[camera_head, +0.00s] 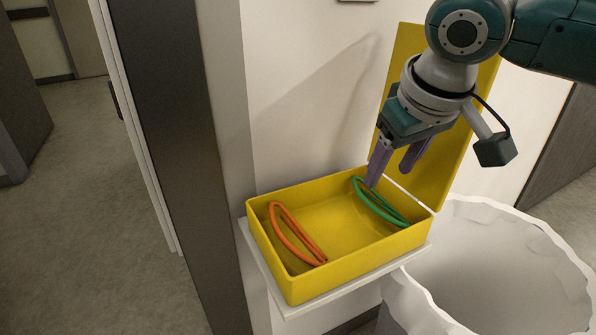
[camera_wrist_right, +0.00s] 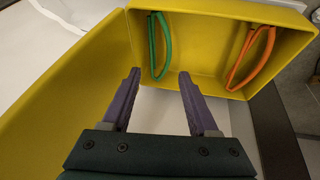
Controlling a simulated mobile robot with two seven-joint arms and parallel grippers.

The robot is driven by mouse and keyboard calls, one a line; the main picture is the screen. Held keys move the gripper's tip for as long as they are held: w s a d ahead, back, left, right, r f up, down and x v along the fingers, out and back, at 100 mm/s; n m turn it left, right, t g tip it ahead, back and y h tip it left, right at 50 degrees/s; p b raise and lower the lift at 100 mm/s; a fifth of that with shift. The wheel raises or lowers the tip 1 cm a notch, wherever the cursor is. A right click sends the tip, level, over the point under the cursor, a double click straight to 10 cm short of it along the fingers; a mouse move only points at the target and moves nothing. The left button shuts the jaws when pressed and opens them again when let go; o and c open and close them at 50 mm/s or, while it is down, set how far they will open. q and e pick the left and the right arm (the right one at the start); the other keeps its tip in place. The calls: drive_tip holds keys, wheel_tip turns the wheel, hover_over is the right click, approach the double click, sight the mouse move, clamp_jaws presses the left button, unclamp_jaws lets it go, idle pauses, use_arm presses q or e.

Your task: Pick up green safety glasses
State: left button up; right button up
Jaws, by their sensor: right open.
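The green safety glasses (camera_head: 379,203) lean in the right part of an open yellow box (camera_head: 280,280). They also show in the right wrist view (camera_wrist_right: 152,45), ahead of the fingers. My right gripper (camera_head: 391,178) is open and empty. It is above the box's right side, close to the upper end of the green glasses, with its fingers pointing down. In the right wrist view my right gripper (camera_wrist_right: 160,77) has the green glasses between its fingertip lines, beyond the tips. I cannot tell whether a finger touches them. My left gripper is not in view.
Orange safety glasses (camera_head: 294,236) lie in the left part of the box. The box's yellow lid (camera_head: 455,150) stands open behind my right gripper. The box sits on a white shelf (camera_head: 330,296) against the wall. A white bin (camera_head: 490,260) stands at the lower right.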

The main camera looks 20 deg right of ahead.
sight(377, 200)
drive_tip(key=b+x, duration=0.1)
drive_tip(key=x, duration=0.2)
drive_tip(key=shift+s+f, duration=0.1)
drive_tip(key=shift+f, duration=0.1)
drive_tip(key=b+x, duration=0.2)
drive_tip(key=x, duration=0.2)
drive_tip(key=shift+s+d, duration=0.1)
drive_tip(key=shift+s, duration=0.1)
drive_tip(key=shift+w+f+b, duration=0.25)
drive_tip(key=shift+f+b, duration=0.1)
drive_tip(key=shift+f, duration=0.15)
drive_tip(key=shift+d, duration=0.1)
drive_tip(key=shift+c, duration=0.2)
clamp_jaws()
